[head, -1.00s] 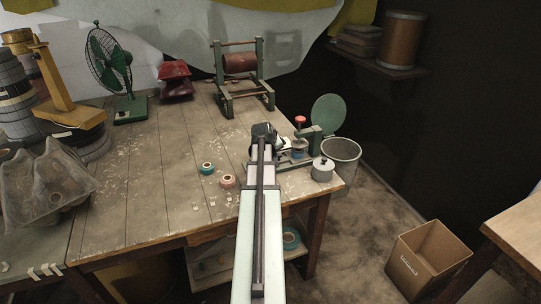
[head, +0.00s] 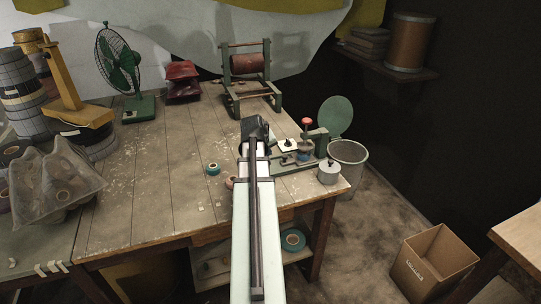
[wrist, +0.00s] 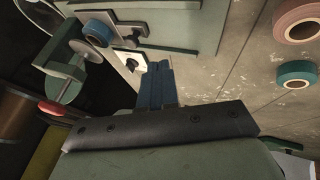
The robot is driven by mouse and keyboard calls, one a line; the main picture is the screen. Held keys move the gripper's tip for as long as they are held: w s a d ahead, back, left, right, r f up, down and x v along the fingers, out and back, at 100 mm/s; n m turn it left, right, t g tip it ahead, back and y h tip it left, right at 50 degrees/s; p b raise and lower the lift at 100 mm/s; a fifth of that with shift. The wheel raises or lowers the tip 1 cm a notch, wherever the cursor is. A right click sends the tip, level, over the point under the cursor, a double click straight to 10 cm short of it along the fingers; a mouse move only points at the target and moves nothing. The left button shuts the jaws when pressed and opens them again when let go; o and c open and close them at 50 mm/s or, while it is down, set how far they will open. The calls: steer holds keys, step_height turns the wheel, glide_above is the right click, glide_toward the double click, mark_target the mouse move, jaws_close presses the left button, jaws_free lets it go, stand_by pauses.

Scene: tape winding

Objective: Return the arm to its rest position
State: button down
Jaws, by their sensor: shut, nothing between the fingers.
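My arm (head: 254,220) reaches forward over the worn wooden table (head: 185,205). My gripper shows in the wrist view (wrist: 157,84) with its two blue fingers together and nothing between them. In the head view its dark wrist end hides the fingers. The green tape-winding device (head: 300,160) with a red knob (head: 306,122) stands just right of the gripper. A teal tape roll (head: 213,169) lies left of my arm. A pink roll (head: 230,182) beside it is partly hidden by my arm; both rolls show in the wrist view.
A silver lidded pot (head: 328,172) stands near the table's right corner, with a grey bin (head: 350,155) beyond it. A green fan (head: 118,62), a red roller stand (head: 250,75) and egg-carton trays (head: 55,180) edge the table. A cardboard box (head: 433,265) is on the floor. The table's middle left is clear.

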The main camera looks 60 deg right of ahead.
steer(key=shift+v, duration=1.65)
